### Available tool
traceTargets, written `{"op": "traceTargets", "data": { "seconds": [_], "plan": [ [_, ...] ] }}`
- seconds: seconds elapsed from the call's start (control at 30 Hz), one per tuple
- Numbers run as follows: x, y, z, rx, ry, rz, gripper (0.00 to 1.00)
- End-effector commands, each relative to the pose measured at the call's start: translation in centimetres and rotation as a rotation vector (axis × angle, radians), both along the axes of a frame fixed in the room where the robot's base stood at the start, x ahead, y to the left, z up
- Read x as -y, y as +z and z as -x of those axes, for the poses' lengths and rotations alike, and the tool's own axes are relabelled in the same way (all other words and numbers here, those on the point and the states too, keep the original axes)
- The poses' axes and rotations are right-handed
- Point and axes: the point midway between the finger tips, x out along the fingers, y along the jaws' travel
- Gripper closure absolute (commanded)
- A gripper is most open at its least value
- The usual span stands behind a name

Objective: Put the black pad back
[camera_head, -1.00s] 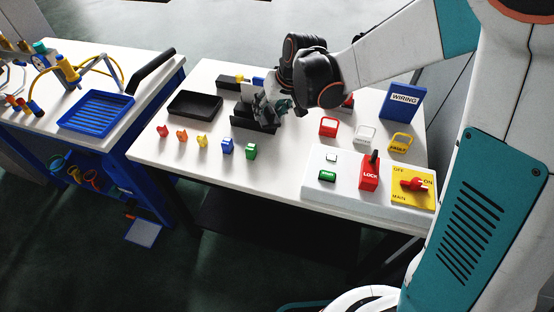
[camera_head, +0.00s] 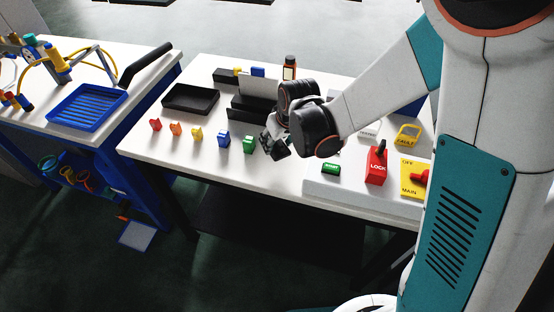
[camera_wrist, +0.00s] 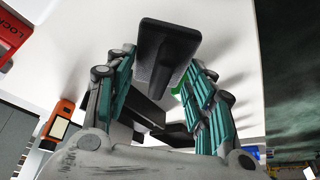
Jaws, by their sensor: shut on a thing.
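A black pad (camera_wrist: 172,40) with a black grip on its face shows in the wrist view. My gripper (camera_wrist: 160,70) is shut on it, with one finger on each side of the grip. In the head view my gripper (camera_head: 275,143) hangs over the front part of the white table (camera_head: 210,172), just right of the green clip. The pad is hard to tell from the dark fingers there.
A black tray (camera_head: 190,97) and a black slotted holder (camera_head: 248,111) lie behind a row of coloured clips (camera_head: 196,134). The red LOCK block (camera_head: 376,166) stands on a white panel at right.

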Motion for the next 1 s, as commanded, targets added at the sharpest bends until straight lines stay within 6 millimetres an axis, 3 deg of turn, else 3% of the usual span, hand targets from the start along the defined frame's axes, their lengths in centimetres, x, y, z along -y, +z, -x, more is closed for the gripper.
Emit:
{"op": "traceTargets", "data": {
  "seconds": [0.03,0.27,0.53,0.77,0.8,0.87,1.0],
  "plan": [
    [0.0,-0.9,0.0,0.0,0.0,0.0,0.7],
    [0.0,-1.9,0.0,0.0,0.0,0.0,0.7],
    [0.0,-5.5,0.0,0.0,0.0,0.0,0.7],
    [0.0,-5.5,0.0,0.0,0.0,0.0,0.7],
    [0.0,-5.5,0.0,0.0,0.0,0.0,0.46],
    [0.0,-5.5,0.0,0.0,0.0,0.0,0.33],
    [0.0,-5.5,0.0,0.0,0.0,0.0,0.31]
  ]
}}
